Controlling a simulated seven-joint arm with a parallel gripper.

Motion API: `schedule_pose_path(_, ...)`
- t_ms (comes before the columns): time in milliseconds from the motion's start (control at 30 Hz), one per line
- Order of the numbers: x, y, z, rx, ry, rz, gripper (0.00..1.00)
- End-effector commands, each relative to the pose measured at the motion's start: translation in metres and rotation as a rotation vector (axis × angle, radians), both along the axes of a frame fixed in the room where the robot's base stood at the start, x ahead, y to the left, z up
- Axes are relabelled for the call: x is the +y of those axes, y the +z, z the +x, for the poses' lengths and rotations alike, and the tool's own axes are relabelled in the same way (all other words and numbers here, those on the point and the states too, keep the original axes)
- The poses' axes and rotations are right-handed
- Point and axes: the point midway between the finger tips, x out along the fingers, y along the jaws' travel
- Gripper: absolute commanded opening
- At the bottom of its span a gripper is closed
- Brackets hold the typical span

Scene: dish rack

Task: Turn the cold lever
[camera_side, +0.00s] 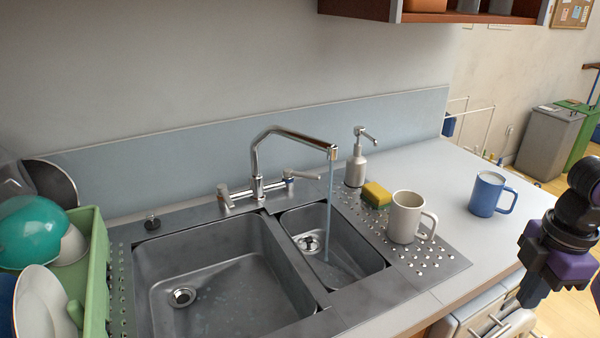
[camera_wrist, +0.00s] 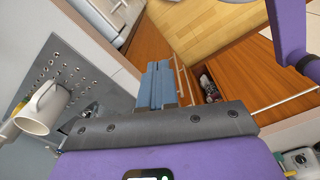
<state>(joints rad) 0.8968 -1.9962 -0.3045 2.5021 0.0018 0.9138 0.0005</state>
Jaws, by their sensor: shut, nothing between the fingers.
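The chrome faucet (camera_side: 258,165) stands behind the double sink, and a stream of water (camera_side: 329,205) falls from its spout into the right basin. The cold lever (camera_side: 302,174), with a blue mark at its base, is on the faucet's right side and points right. Another lever (camera_side: 224,196) is on its left side. My gripper (camera_side: 530,292) is at the far right, in front of the counter edge and well away from the faucet. In the wrist view its blue fingers (camera_wrist: 160,85) are together and hold nothing. The faucet levers are not in the wrist view.
A white mug (camera_side: 405,217), a yellow-green sponge (camera_side: 376,195) and a soap dispenser (camera_side: 356,165) stand right of the sink. A blue mug (camera_side: 487,194) is farther right. A green dish rack (camera_side: 98,270) with dishes is at left.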

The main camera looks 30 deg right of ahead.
Motion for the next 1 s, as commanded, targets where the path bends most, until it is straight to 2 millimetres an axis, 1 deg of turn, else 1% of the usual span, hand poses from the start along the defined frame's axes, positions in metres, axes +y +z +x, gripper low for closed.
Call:
schedule_pose_path(467, 0.000, 0.000, 0.000, 0.000, 0.000, 0.000, 0.00)
schedule_pose_path(500, 0.000, 0.000, 0.000, 0.000, 0.000, 0.000, 0.03)
schedule_pose_path(567, 0.001, 0.000, 0.001, -0.001, -0.004, 0.002, 0.23)
schedule_pose_path(600, 0.003, 0.000, 0.003, -0.002, -0.014, 0.008, 0.36)
schedule_pose_path(633, 0.006, -0.001, 0.006, -0.004, -0.027, 0.014, 0.45)
schedule_pose_path(667, 0.011, -0.001, 0.009, -0.007, -0.045, 0.025, 0.45)
schedule_pose_path(767, 0.035, -0.004, 0.032, -0.025, -0.149, 0.085, 0.45)
schedule_pose_path(867, 0.070, -0.009, 0.069, -0.052, -0.309, 0.179, 0.45)
schedule_pose_path(900, 0.084, -0.011, 0.086, -0.063, -0.381, 0.221, 0.45)
schedule_pose_path(967, 0.104, -0.014, 0.112, -0.079, -0.488, 0.287, 0.45)
schedule_pose_path(1000, 0.116, -0.016, 0.130, -0.090, -0.559, 0.330, 0.45)
